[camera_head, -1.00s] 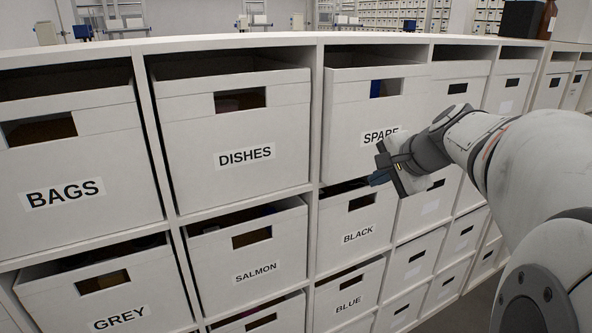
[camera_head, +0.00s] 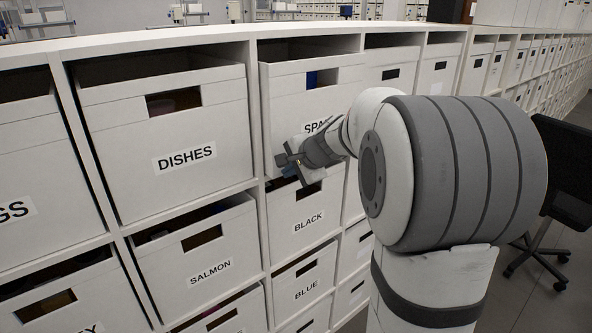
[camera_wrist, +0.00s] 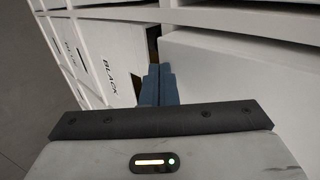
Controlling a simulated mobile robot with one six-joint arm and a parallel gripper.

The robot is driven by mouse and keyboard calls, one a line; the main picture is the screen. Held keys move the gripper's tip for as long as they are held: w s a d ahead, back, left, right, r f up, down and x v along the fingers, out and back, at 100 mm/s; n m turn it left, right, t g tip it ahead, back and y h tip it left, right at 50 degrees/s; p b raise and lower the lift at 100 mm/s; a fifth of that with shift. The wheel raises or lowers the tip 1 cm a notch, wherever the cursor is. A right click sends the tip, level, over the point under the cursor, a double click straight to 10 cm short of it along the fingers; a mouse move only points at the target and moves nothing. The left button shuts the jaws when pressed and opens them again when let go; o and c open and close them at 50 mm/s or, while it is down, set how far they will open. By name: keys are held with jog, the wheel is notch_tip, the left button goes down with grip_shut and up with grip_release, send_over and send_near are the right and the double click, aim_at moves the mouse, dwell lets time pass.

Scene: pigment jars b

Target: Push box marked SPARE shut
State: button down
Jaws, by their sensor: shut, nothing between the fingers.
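The box marked SPARE (camera_head: 285,110) is a white open-topped box in the upper row of the shelf, right of the DISHES box. Its front stands slightly proud of the shelf frame, and something blue shows through its handle slot. My arm hides the end of its label. My gripper (camera_head: 290,166) is shut and empty at the lower left part of this box's front. In the wrist view the blue-grey fingers (camera_wrist: 157,84) point at the seam between the BLACK box (camera_wrist: 118,60) and a large white face (camera_wrist: 230,85), likely the SPARE box. I cannot tell whether they touch it.
The DISHES box (camera_head: 170,135) is to the left, with SALMON (camera_head: 190,255) below it. BLACK (camera_head: 300,205) and BLUE (camera_head: 300,280) are below SPARE. A black chair (camera_head: 565,190) stands on the floor at the far right.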

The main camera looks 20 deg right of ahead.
jog(key=shift+w, duration=0.1)
jog(key=w, duration=0.1)
jog(key=w+a, duration=0.1)
jog(key=w+p, duration=0.1)
jog(key=w, duration=0.1)
jog(key=shift+a+r, duration=0.1)
jog(key=shift+a, duration=0.15)
jog(key=shift+r, duration=0.1)
